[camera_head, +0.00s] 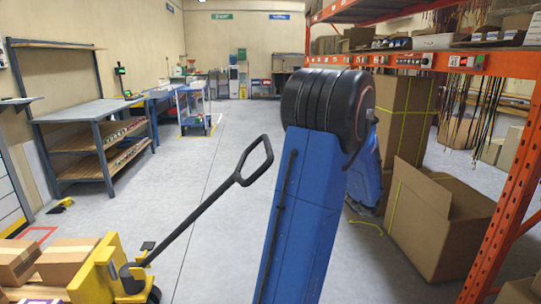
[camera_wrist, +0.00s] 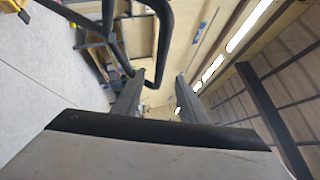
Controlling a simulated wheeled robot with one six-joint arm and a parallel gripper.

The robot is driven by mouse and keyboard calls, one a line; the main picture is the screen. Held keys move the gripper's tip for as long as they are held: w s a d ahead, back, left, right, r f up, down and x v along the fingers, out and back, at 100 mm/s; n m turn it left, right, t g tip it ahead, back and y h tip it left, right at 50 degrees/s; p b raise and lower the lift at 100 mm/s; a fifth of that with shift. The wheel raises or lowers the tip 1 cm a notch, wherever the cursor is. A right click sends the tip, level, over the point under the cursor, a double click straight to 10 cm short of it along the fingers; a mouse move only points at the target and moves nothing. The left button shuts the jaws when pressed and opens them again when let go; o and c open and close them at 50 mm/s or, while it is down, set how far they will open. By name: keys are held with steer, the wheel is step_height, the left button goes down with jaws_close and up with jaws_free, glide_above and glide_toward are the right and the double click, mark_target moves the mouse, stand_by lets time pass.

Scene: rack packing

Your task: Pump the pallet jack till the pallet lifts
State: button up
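The yellow pallet jack (camera_head: 103,272) stands at the lower left in the head view. Its black handle (camera_head: 205,206) tilts up to the right and ends in a loop (camera_head: 256,160). The pallet itself is mostly hidden or cut off; cardboard boxes (camera_head: 70,260) show beside the jack. My gripper (camera_wrist: 160,82) is open in the wrist view, its two fingers apart. The black handle loop (camera_wrist: 164,40) curves down close to the gap between the fingertips; I cannot tell whether it lies between or beyond them. My gripper is hidden in the head view.
My blue arm covers the centre of the head view. An orange rack (camera_head: 515,200) and an open cardboard box (camera_head: 435,215) stand at the right. A workbench (camera_head: 90,110) with shelves stands at the left.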

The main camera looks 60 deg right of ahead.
steer(key=w+d+r+n+g+y, duration=0.2)
steer(key=d+r+n+g+y, duration=0.3)
steer(key=r+n, duration=0.15)
steer(key=f+x, duration=0.1)
steer(key=x, duration=1.6)
steer(key=shift+w, duration=0.15)
steer(key=shift+a, duration=0.15)
steer(key=shift+c, duration=0.4)
jaws_close()
